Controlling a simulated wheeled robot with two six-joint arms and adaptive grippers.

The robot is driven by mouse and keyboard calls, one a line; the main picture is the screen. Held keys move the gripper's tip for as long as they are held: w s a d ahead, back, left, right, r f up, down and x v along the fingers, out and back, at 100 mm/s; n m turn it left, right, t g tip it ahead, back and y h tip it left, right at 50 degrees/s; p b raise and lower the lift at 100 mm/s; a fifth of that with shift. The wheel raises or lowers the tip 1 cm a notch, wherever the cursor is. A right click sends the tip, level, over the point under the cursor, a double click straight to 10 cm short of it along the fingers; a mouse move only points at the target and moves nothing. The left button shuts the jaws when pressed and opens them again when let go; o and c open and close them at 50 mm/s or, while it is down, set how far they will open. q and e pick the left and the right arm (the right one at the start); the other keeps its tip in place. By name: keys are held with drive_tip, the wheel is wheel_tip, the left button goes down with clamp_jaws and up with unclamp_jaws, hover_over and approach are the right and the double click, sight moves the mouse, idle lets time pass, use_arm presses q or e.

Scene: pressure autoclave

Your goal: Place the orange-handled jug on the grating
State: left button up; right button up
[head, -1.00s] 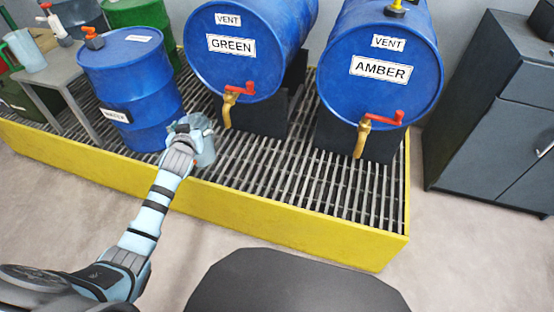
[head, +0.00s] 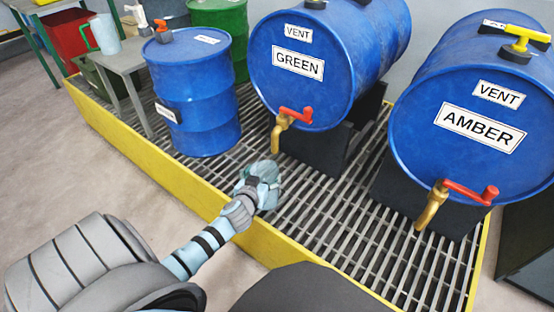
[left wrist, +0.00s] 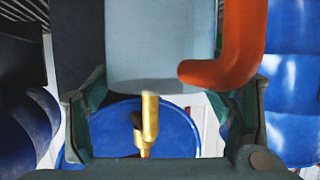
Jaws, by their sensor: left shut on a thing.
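The orange-handled jug has a pale grey-blue body (left wrist: 160,45) and a thick orange handle (left wrist: 245,45), both large in the left wrist view. In the head view the jug (head: 268,171) is small, partly hidden by my left gripper (head: 256,184), its handle not clear. My left gripper is shut on the jug, its dark green fingers (left wrist: 160,120) on either side in the wrist view. The jug is over the front part of the grating (head: 345,240), below and left of the GREEN drum's tap. I cannot tell whether it touches the bars. My right gripper is out of view.
The GREEN drum (head: 300,85) and AMBER drum (head: 460,150) lie on dark stands, with red-handled brass taps facing forward. An upright blue drum (head: 195,100) stands left. A yellow rim (head: 185,185) edges the grating. A green-handled jug (head: 104,34) stands on a grey side table.

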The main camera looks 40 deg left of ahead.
use_arm(q)
drive_tip(key=r+b+x, duration=0.1)
drive_tip(key=b+x, duration=0.4)
drive_tip(key=x, duration=0.7)
drive_tip(key=shift+w+a+b, duration=0.15)
drive_tip(key=shift+w+b, duration=0.15)
drive_tip(key=shift+b, duration=0.1)
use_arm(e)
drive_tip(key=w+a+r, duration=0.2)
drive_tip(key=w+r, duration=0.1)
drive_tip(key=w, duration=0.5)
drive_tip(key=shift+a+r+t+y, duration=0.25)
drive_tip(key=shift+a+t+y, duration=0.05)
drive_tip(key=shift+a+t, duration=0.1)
use_arm(q)
drive_tip(key=shift+f, duration=0.15)
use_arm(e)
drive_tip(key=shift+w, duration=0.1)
use_arm(q)
drive_tip(key=shift+f, duration=0.1)
drive_tip(key=o, duration=1.6)
drive_tip(key=shift+c, duration=0.2)
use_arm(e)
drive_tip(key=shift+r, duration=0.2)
